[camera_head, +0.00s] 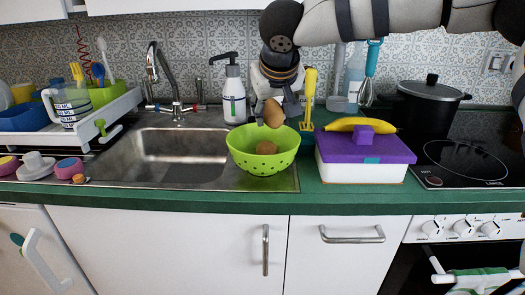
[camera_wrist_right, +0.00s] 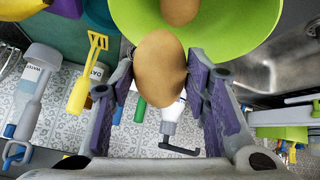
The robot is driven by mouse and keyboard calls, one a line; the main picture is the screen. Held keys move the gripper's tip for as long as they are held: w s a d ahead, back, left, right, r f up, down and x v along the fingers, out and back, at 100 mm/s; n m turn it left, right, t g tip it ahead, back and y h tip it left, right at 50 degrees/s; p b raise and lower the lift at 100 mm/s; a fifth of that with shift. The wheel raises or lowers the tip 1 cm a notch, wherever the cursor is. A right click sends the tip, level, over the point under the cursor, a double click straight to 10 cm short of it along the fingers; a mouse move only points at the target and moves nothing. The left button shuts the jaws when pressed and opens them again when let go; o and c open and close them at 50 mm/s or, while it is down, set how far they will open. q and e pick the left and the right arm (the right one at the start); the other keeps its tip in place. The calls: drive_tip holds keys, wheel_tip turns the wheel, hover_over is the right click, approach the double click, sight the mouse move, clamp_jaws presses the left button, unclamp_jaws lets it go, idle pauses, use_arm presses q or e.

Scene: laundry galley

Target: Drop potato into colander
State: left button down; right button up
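A brown potato (camera_head: 273,113) is held above the green colander (camera_head: 262,163) by my right gripper (camera_head: 279,108), which points down. In the wrist view the potato (camera_wrist_right: 160,68) sits between the two purple-padded fingers (camera_wrist_right: 160,80), which appear to touch it on both sides. The colander (camera_wrist_right: 225,30) lies just beyond it there. A second potato (camera_head: 266,147) rests inside the colander, and it also shows in the wrist view (camera_wrist_right: 180,10). The colander stands upright at the sink's right edge. My left gripper is not in view.
A white box with a purple lid (camera_head: 365,148) stands right of the colander, with a banana (camera_head: 358,124) on top. A soap bottle (camera_head: 234,95) and yellow utensil (camera_head: 309,95) stand behind. The sink (camera_head: 175,155) is empty; a black pot (camera_head: 428,100) is right.

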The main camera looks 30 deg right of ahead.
drive_tip(key=o, duration=0.4)
drive_tip(key=shift+c, duration=0.2)
drive_tip(key=v, duration=1.2)
